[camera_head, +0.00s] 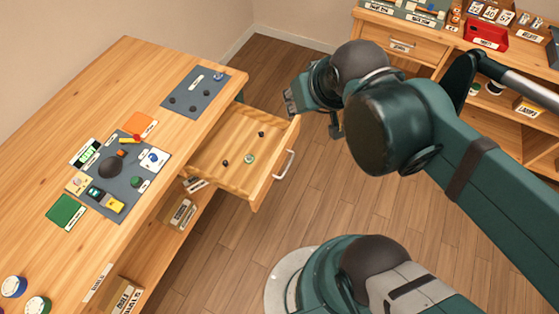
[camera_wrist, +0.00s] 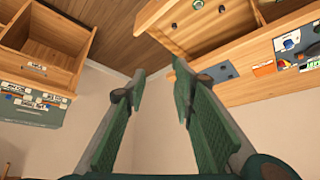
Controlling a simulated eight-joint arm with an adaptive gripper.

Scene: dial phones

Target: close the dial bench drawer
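The bench drawer (camera_head: 225,157) is pulled out from the right side of the wooden bench (camera_head: 62,120) in the head view. It has a pale bar handle (camera_head: 284,164) on its front, and a few small dark knobs and a greenish round piece lie inside. The drawer also shows open at the top of the wrist view (camera_wrist: 184,42). My gripper (camera_head: 312,103) is above and beyond the drawer's far front corner, apart from the handle. In the wrist view its two fingers (camera_wrist: 158,88) are spread with nothing between them.
Grey mats (camera_head: 193,98) with dials and coloured cards lie on the bench top. Boxes (camera_head: 180,213) sit on the shelf below. A second wooden unit (camera_head: 425,50) with a red bin (camera_head: 486,36) stands at the upper right. Clear floor lies in front of the drawer.

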